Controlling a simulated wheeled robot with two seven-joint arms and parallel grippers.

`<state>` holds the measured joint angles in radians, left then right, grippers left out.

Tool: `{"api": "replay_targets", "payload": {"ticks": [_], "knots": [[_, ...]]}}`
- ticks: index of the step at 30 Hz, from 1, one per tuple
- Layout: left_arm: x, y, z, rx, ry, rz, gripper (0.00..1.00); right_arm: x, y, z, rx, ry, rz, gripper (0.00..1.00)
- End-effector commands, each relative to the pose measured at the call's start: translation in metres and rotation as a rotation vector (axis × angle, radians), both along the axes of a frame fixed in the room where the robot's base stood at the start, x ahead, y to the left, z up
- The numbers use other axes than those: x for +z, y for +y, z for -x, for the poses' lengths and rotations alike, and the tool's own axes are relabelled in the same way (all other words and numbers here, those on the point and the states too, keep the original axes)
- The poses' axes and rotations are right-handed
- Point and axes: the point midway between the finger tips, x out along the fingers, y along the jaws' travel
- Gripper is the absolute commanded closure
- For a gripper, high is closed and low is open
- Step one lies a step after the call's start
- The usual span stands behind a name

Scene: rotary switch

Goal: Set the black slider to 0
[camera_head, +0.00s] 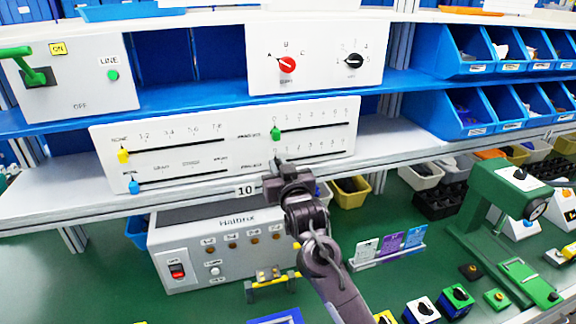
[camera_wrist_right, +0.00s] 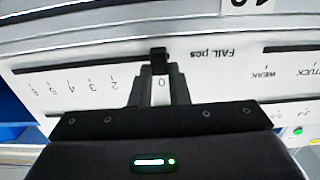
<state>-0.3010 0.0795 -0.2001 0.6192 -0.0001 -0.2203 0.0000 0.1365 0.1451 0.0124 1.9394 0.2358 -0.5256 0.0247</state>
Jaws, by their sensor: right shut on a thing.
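The white slider panel (camera_head: 215,150) stands tilted on the shelf, with several horizontal slots. The black slider (camera_wrist_right: 159,58) sits in the lower right slot, at the end beside the "FAIL pcs" label. The numeral 0 shows next to it in the right wrist view, between my fingers. My right gripper (camera_wrist_right: 161,76) is shut on the black slider. My left gripper is out of view.
A green slider (camera_head: 275,133) sits just above in the upper right slot. Yellow (camera_head: 123,156) and blue (camera_head: 134,187) sliders are on the left half. The grey Halbrix box (camera_head: 220,245) stands below the shelf. A panel with red and black knobs (camera_head: 315,85) is above.

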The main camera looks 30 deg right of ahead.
Motion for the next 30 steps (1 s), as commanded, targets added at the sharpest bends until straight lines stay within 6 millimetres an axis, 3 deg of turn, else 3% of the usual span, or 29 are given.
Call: {"api": "replay_targets", "payload": {"ticks": [4, 5, 9, 20, 30], "knots": [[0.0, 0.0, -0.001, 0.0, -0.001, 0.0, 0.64, 0.0, 0.002, 0.0, 0.006, -0.002, 0.0, 1.0], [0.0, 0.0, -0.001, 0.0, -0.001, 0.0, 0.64, 0.0, 0.002, 0.0, 0.006, -0.002, 0.0, 0.81], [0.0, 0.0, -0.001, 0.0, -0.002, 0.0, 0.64, 0.0, 0.002, 0.0, 0.005, -0.001, 0.0, 0.62], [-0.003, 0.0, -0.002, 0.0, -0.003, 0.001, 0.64, -0.002, 0.002, 0.005, 0.003, 0.0, 0.0, 0.62], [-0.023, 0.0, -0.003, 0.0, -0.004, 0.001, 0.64, -0.003, 0.016, 0.056, 0.005, -0.001, -0.001, 0.62]]}}
